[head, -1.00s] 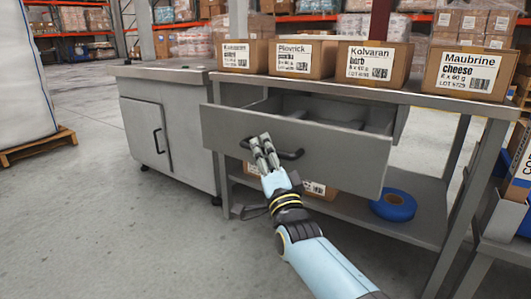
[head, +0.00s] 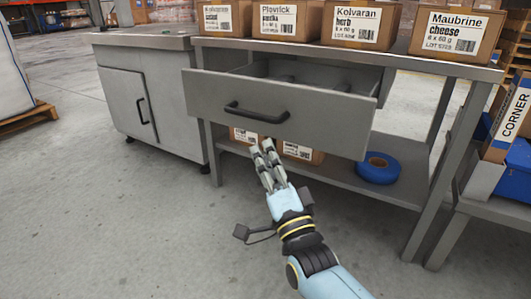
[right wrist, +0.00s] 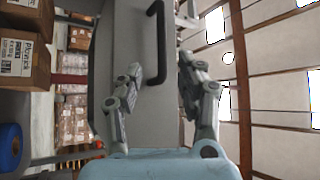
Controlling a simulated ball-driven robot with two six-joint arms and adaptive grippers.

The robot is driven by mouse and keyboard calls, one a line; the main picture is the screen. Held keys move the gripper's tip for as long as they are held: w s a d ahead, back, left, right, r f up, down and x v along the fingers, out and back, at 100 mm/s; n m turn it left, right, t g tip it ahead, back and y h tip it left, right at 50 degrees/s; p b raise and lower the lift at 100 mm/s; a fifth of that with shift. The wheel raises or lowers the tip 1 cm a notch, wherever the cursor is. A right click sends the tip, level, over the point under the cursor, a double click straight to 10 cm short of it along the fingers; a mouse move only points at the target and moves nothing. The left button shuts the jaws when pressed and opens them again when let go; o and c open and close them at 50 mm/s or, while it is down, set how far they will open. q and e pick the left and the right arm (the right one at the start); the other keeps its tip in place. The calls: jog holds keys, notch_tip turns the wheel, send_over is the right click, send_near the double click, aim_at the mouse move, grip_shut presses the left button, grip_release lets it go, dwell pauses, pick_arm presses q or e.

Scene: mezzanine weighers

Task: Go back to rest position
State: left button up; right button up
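The grey workbench's drawer (head: 290,120) is pulled out, and its inside shows from above. Its dark bar handle (head: 256,113) is on the front panel. My right gripper (head: 264,150) is just below and in front of the handle, apart from it. In the right wrist view my right gripper (right wrist: 155,85) has its two fingers spread wide, with nothing between them. The handle (right wrist: 157,42) shows beyond the fingertips there, against the drawer front (right wrist: 143,70). My left gripper is in neither view.
Several labelled cartons, one reading Maubrine cheese (head: 455,33), stand on the bench top. A blue tape roll (head: 378,168) lies on the lower shelf (head: 340,178). A grey cabinet (head: 130,100) stands left. A side table (head: 470,208) stands right. The floor in front is clear.

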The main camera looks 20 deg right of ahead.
jog(key=s+d+f+n+g, duration=0.3)
jog(key=s+f+g, duration=0.3)
jog(key=s+f, duration=0.3)
jog(key=s+d+f+n+g, duration=0.3)
jog(key=s+f+n+g, duration=0.15)
jog(key=s+f, duration=0.45)
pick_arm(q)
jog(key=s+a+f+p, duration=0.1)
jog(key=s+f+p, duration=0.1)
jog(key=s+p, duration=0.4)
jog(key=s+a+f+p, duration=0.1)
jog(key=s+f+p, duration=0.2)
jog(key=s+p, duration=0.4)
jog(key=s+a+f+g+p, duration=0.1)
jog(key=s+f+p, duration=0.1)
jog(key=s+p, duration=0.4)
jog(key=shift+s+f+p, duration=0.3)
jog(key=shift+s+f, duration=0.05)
pick_arm(e)
jog(key=s+d+f+n+g, duration=0.1)
jog(key=s+f+n+g, duration=0.1)
jog(key=s, duration=1)
jog(key=s+d+f+n+g, duration=0.2)
jog(key=s+f+g, duration=0.2)
jog(key=s, duration=0.8)
jog(key=s+d+f+n+g, duration=0.2)
jog(key=s+g, duration=0.3)
jog(key=s, duration=0.8)
jog(key=shift+f+g, duration=0.35)
jog(key=shift+f, duration=0.5)
